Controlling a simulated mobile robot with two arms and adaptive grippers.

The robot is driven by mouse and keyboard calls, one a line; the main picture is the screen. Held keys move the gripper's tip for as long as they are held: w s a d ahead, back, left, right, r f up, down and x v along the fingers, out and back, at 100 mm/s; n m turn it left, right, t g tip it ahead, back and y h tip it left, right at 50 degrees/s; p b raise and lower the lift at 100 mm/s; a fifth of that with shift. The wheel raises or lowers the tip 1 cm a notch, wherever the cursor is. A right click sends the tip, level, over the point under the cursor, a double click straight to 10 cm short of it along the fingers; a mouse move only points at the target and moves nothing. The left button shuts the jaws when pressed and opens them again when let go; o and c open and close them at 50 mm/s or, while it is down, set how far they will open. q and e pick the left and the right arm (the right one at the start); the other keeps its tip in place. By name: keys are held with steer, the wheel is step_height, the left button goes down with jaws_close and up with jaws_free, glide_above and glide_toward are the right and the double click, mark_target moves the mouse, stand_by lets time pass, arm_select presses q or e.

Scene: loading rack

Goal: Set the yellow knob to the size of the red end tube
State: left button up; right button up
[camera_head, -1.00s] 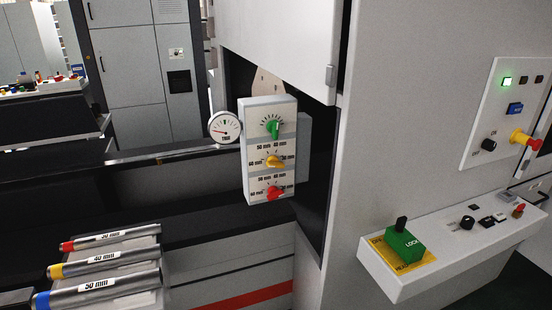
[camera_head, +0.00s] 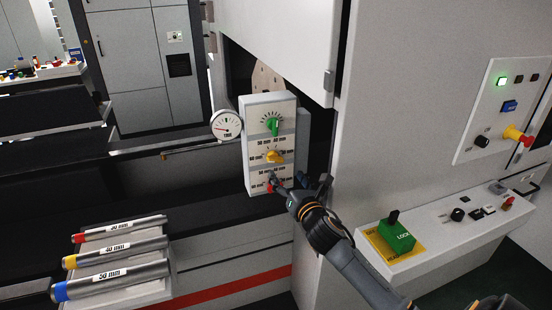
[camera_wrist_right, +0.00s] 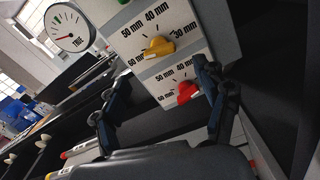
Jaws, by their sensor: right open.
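The yellow knob (camera_head: 274,156) is the middle one on a grey knob box (camera_head: 254,181), with size marks around it. It also shows in the right wrist view (camera_wrist_right: 158,47), its bar lying roughly sideways; its exact setting is hard to read. The red end tube (camera_head: 118,228) lies at the back of the tube rack and is labelled 30 mm. My right gripper (camera_head: 298,187) is open and empty, in front of the box's lower part; its fingers also show in the right wrist view (camera_wrist_right: 159,72), below the yellow knob. My left gripper is not in view.
A green knob (camera_head: 272,125) sits above the yellow one and a red knob (camera_wrist_right: 187,92) below. A dial gauge (camera_head: 226,125) stands beside the box. Yellow end (camera_head: 115,250) and blue end (camera_head: 110,278) tubes share the rack. A machine wall (camera_head: 400,130) closes the right side.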

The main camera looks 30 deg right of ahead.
mark_target(277, 162)
steer(key=p+x, duration=0.1)
steer(key=x, duration=0.8)
steer(key=shift+w, duration=0.3)
steer(key=c, duration=1.2)
steer(key=shift+o, duration=0.2)
